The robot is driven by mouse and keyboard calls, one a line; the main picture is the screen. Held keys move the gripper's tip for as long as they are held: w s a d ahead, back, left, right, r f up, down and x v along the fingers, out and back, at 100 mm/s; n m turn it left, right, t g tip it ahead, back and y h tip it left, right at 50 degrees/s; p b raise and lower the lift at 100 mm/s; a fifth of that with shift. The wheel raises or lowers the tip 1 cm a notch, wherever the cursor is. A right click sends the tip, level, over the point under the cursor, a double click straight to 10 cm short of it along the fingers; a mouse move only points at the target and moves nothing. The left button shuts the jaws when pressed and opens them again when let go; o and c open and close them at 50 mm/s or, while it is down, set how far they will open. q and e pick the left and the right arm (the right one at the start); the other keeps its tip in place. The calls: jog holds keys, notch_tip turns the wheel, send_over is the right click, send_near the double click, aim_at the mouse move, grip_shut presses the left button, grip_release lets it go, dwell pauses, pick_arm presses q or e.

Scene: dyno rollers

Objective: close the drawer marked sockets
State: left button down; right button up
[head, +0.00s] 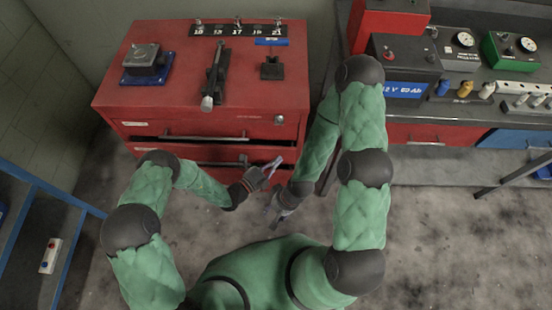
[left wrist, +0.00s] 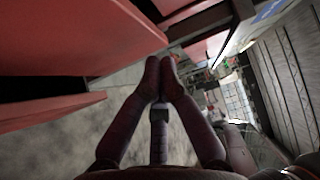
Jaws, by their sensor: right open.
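The red tool cabinet (head: 292,100) stands at the back left. Its upper drawer (head: 150,129) and a lower drawer (head: 210,153) have bar handles and small labels too small to read, so I cannot tell which is marked sockets. The lower one seems to stand out somewhat. The left wrist view shows a red front (left wrist: 50,118) beside a dark gap, apart from another red panel (left wrist: 75,35). My left gripper (head: 275,164) is at the lower drawer's right end, fingertips together in the left wrist view (left wrist: 160,65), nothing seen between them. My right gripper (head: 273,213) is open, below and in front of it.
On the cabinet top are a blue-based device (head: 146,60), a black tool (head: 214,75) and a socket rail (head: 238,31). A workbench with a battery (head: 405,65) and gauges stands right. A blue shelf (head: 55,195) is at left. Bare floor lies in front.

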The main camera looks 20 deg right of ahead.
aim_at(272, 150)
pick_arm(q)
jog(key=shift+w+d, duration=0.3)
jog(key=shift+w, duration=0.5)
jog(key=w, duration=0.1)
jog(key=w+d+b, duration=0.1)
jog(key=w, duration=0.1)
jog(key=w+b, duration=0.1)
jog(key=shift+w+d+f, duration=0.1)
jog(key=shift+w+d, duration=0.15)
jog(key=shift+w+r, duration=0.1)
jog(key=shift+r, duration=0.1)
